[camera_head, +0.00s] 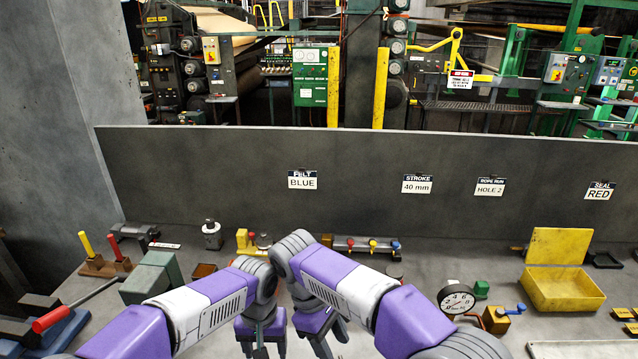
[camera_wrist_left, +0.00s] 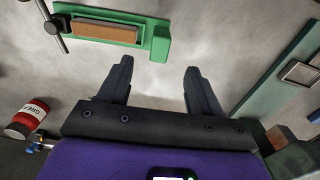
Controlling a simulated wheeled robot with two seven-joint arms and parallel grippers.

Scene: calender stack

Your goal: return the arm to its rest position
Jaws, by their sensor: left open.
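My left arm comes in from the left in the head view, bent, with its gripper (camera_head: 262,345) hanging down low over the front middle of the bench. In the left wrist view the left gripper (camera_wrist_left: 158,84) is open, its two dark fingers apart with only bare grey bench surface between them. My right arm comes in from the right, and its gripper (camera_head: 328,340) hangs close beside the left one. The arms nearly meet at the middle of the view. The right fingers are partly cut off by the lower frame edge, and their opening is unclear.
A green holder with a brown block (camera_wrist_left: 105,31) lies beyond the left fingers; a red-and-white can (camera_wrist_left: 28,118) is at left. On the bench (camera_head: 450,255) are a round gauge (camera_head: 456,298), a yellow box (camera_head: 562,290) and a red-handled tool (camera_head: 60,315). A grey panel (camera_head: 400,205) stands behind.

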